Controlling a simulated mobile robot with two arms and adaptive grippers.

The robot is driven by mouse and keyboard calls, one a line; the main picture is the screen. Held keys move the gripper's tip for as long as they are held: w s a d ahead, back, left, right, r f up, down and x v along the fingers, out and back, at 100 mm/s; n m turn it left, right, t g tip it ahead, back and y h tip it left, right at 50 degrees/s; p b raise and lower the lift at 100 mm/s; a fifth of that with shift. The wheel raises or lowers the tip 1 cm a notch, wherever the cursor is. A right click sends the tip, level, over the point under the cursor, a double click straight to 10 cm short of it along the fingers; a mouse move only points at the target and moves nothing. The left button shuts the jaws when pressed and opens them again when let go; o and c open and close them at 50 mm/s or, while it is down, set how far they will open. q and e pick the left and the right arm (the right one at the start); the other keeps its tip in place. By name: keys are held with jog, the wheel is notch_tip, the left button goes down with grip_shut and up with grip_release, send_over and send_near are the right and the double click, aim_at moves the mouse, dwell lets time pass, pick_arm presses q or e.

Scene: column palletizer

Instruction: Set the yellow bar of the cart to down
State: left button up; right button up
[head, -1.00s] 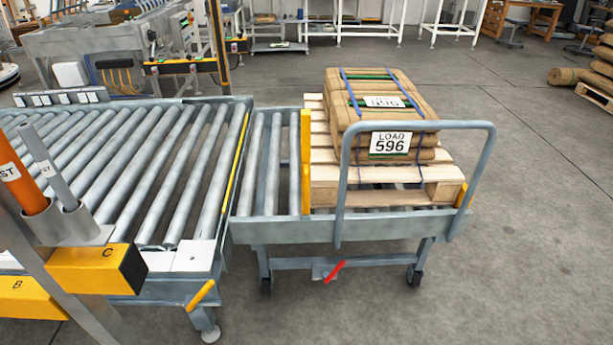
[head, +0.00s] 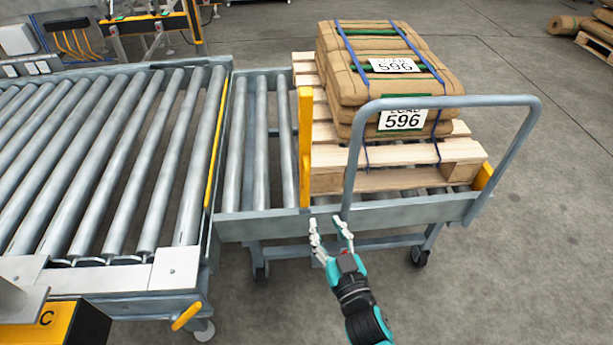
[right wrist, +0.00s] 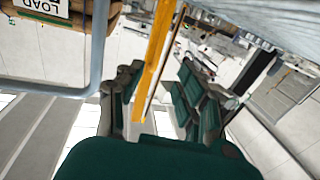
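The cart (head: 390,212) is a grey roller frame with a hoop handle, and it stands against the conveyor's end. Its yellow bar (head: 305,147) stands upright at the cart's left side, between bare rollers and the pallet. My right gripper (head: 329,221) is open and empty, with its fingers pointing at the cart's front rail, just below and right of the bar's lower end. In the right wrist view the yellow bar (right wrist: 158,60) shows in the gap between the open fingers (right wrist: 153,95), and I cannot tell whether they touch it. My left gripper is not in view.
A wooden pallet (head: 400,178) with strapped brown sacks (head: 375,75) labelled 596 sits on the cart. The roller conveyor (head: 120,150) is at left. The cart's hoop handle (head: 450,101) rises right of my gripper.

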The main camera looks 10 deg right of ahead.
send_near(308, 184)
jog(key=w, duration=0.3)
jog(key=w+a, duration=0.1)
jog(key=w, duration=0.2)
jog(key=w+a, duration=0.1)
jog(key=w, duration=0.2)
jog(key=shift+w+r, duration=0.15)
jog(key=shift+w, duration=0.6)
grip_shut()
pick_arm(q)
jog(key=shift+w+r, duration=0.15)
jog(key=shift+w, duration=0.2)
pick_arm(e)
jog(key=shift+w+a, duration=0.1)
